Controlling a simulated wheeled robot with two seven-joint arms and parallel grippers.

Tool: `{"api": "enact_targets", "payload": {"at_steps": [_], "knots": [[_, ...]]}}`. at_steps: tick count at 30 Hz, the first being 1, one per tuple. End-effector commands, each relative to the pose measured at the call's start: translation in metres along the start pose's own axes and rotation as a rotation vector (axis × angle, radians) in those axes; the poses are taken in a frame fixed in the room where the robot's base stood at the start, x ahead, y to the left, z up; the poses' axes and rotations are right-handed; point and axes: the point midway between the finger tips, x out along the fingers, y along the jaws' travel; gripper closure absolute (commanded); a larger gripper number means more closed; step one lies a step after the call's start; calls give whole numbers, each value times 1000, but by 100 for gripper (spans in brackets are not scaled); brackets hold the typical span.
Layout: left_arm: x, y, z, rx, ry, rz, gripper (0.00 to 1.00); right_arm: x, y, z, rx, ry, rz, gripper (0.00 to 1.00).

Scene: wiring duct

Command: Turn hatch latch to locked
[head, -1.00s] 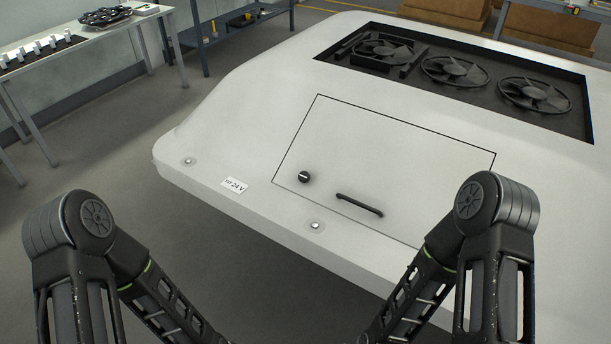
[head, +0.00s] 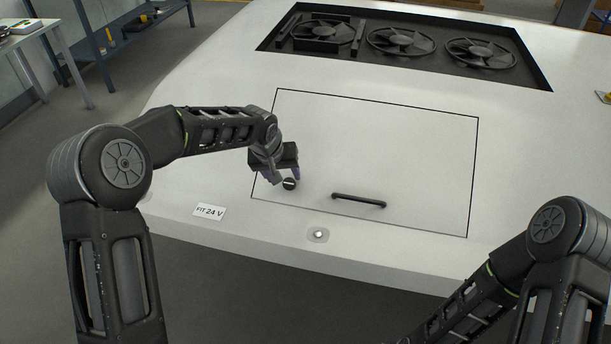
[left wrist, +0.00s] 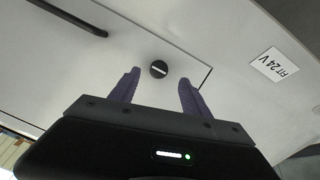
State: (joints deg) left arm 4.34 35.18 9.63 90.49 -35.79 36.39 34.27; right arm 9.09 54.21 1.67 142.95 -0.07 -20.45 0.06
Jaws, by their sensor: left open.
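The hatch latch (head: 289,184) is a small round black knob with a white line across it, at the lower left corner of the hatch panel (head: 370,140). It also shows in the left wrist view (left wrist: 158,69), ahead of and between the fingertips. My left gripper (head: 283,177) is open beside the latch in the head view. Its two purple fingers (left wrist: 160,84) are spread and empty in the left wrist view; whether they touch the latch I cannot tell. The hatch panel is closed flush. My right gripper is out of view below the frame.
A black bar handle (head: 358,200) is on the hatch, right of the latch. A "FIT 24 V" label (head: 208,210) and a round fastener (head: 318,234) are near the housing's front edge. Black fans (head: 402,41) sit in a recess behind. The white surface around the hatch is clear.

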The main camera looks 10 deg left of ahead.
Motion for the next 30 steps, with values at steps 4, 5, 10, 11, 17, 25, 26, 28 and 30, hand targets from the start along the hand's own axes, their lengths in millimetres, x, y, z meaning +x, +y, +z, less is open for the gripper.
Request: {"api": "enact_targets", "payload": {"at_steps": [4,5,10,11,17,25,26,28,30], "knots": [[-5,-2,-6,-7,7,-12,45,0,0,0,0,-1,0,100],[-5,-2,-6,-7,7,-11,45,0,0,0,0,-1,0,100],[-4,-2,-5,-6,6,-10,45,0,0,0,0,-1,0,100],[-4,-2,-5,-6,6,-10,45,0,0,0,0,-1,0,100],[9,-2,-5,-5,4,-10,45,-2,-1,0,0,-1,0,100],[50,-2,-4,-6,2,-9,45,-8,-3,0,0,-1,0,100],[54,-3,-5,-6,3,-10,45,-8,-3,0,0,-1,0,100],[63,-3,-5,-5,4,-10,45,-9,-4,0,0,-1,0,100],[69,-2,-5,-6,5,-9,45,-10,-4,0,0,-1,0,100]]}}
